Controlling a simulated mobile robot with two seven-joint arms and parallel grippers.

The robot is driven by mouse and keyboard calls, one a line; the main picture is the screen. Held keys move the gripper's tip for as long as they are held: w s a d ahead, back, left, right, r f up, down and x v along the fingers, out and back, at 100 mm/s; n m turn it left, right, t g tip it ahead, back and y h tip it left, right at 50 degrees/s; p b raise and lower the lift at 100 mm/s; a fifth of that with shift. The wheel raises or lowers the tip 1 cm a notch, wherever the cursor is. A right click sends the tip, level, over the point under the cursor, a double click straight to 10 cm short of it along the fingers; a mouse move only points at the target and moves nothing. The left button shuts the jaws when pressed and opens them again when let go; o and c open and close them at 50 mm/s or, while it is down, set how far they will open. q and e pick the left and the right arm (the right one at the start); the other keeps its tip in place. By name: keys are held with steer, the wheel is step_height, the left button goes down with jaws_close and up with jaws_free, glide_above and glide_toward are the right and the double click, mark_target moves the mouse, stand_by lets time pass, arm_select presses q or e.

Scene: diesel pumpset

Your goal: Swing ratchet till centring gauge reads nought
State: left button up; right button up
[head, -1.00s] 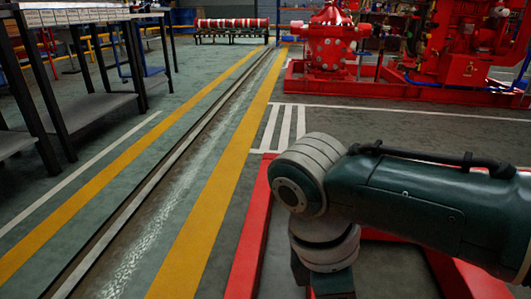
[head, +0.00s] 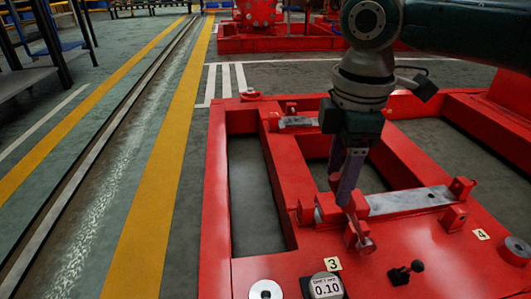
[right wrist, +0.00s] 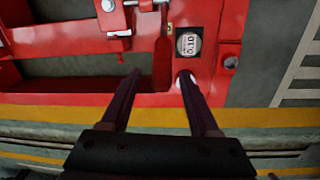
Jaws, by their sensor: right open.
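The round gauge (head: 326,287) reads 0.10 beside a yellow "3" tag at the bottom of the head view. It also shows in the right wrist view (right wrist: 188,43). A short red piece with a silver ring end (head: 362,241), perhaps the ratchet, stands by the end of a grey bar on the red frame. My right gripper (head: 343,192) points down just above this piece. In the right wrist view its two fingers (right wrist: 160,75) are apart with nothing clearly between them. I cannot tell whether a finger touches the red piece. My left gripper is out of view.
The red base frame (head: 216,190) has open gaps. A black-knobbed lever (head: 405,272) and a "4" tag (head: 481,235) lie to the right of the gauge. Silver round pads (head: 265,289) sit on the frame's near part. The floor left of the frame is clear.

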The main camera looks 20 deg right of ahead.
mark_target(335, 193)
step_height(335, 193, down, 4)
steer(key=shift+a+r+b, duration=0.1)
steer(key=shift+r+b, duration=0.05)
steer(key=shift+b, duration=0.85)
steer(key=shift+f, duration=0.3)
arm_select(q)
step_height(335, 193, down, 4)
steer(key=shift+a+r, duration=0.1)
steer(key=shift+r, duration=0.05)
arm_select(e)
steer(key=shift+r, duration=0.1)
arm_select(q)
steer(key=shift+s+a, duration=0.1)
arm_select(e)
steer(key=shift+c, duration=0.4)
steer(key=c, duration=0.3)
jaws_close()
